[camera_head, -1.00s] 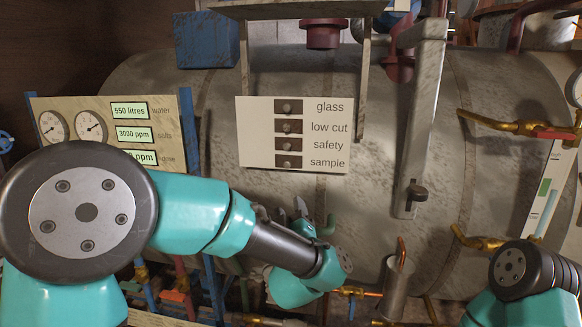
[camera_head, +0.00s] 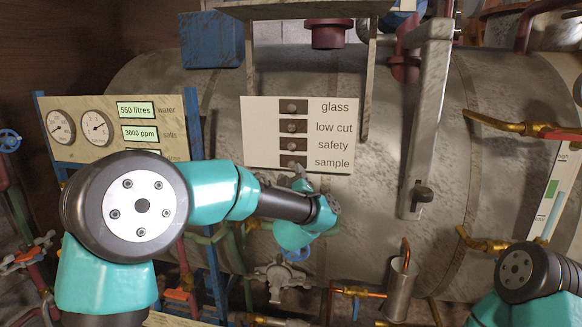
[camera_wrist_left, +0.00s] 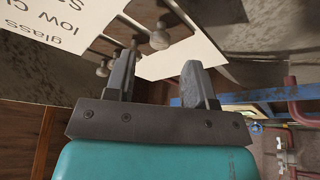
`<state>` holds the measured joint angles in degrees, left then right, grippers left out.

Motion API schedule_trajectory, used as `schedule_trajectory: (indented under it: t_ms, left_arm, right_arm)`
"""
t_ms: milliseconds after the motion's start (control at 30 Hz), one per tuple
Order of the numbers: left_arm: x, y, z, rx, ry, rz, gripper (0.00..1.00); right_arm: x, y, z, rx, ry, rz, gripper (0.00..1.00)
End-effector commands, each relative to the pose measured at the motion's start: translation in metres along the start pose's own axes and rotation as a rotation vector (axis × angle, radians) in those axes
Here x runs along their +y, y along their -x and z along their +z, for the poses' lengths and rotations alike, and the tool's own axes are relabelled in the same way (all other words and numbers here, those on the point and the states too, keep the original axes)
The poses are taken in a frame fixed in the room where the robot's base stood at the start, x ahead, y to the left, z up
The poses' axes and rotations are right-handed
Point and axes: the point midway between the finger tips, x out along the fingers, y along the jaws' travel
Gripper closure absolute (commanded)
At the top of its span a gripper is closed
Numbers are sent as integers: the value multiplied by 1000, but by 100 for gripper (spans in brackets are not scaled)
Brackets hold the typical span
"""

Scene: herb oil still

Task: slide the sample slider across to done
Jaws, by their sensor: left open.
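The white slider panel (camera_head: 250,135) stands in front of the tank with rows labelled glass, low cut, safety and sample. The sample slider (camera_head: 292,161) is the bottom knob in its dark slot, left of its label. No word "done" can be read. My left gripper (camera_head: 292,176) is just below this knob, partly hidden by its own arm. In the left wrist view the left gripper (camera_wrist_left: 161,72) is open and empty. A round grey knob (camera_wrist_left: 160,39), probably the sample one, lies just beyond and between its fingertips, not visibly touched. My right gripper is out of view.
A gauge board (camera_head: 95,165) with displays stands left, partly behind my left arm. A grey lever bar (camera_head: 423,130) rises right of the panel. Pipes and valves, including a grey handwheel (camera_head: 279,280), lie below.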

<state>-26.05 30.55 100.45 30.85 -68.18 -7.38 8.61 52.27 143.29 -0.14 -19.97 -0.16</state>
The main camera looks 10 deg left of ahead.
Motion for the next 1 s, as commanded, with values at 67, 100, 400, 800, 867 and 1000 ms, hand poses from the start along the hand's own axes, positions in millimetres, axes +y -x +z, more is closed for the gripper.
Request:
schedule_trajectory:
  t_ms: [67,100,400,800,867,1000]
  left_arm:
    - [0,-14,0,1,0,-1,50]
    - [0,-21,0,1,1,-1,50]
    - [0,-47,0,-1,1,0,50]
    - [0,-48,0,-1,0,0,61]
    - [0,-48,0,-1,0,0,66]
    - [0,-48,0,-1,0,0,80]
  right_arm:
    - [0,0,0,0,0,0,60]
    - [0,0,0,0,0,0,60]
    - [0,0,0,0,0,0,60]
    - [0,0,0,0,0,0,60]
    - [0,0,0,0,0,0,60]
    - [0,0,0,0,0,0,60]
